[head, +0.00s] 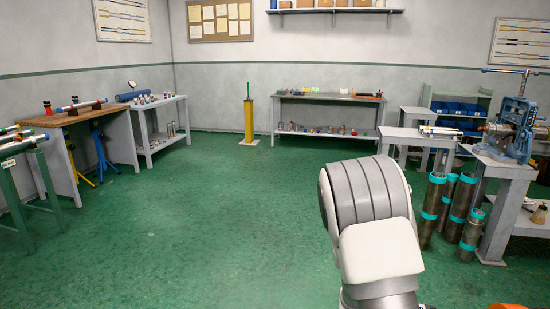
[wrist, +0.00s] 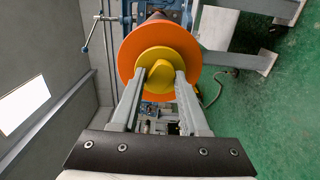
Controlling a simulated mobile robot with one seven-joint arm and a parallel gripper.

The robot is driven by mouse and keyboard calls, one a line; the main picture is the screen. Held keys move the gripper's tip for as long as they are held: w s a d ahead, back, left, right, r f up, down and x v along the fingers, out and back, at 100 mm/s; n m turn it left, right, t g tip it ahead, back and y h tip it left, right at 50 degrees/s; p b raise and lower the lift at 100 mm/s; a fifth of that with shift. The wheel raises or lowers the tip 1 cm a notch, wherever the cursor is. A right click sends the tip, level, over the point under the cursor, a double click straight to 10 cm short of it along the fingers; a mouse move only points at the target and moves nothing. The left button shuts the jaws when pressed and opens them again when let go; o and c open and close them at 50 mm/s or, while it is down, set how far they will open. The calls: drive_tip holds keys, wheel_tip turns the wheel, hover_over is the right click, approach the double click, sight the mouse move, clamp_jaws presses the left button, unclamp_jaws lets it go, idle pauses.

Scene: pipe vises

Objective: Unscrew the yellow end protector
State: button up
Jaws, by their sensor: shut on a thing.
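The yellow end protector (wrist: 161,72) shows in the wrist view as a yellow disc with a raised knob, in front of a larger orange disc (wrist: 130,57). My gripper (wrist: 160,80) has one finger on each side of the yellow knob, and it is shut on it. In the head view my arm rises at the lower middle; my gripper and the yellow protector are not seen there.
In the head view a blue pipe vise (head: 512,128) stands on a grey bench (head: 503,164) at the right. Several pipes with teal bands (head: 459,201) stand beside it. A yellow post (head: 249,119) stands at the back. The green floor (head: 200,220) is clear in the middle.

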clamp_jaws()
drive_tip(key=shift+n+p, duration=1.4)
drive_tip(key=shift+n, duration=0.3)
drive_tip(key=shift+o, duration=1)
unclamp_jaws()
clamp_jaws()
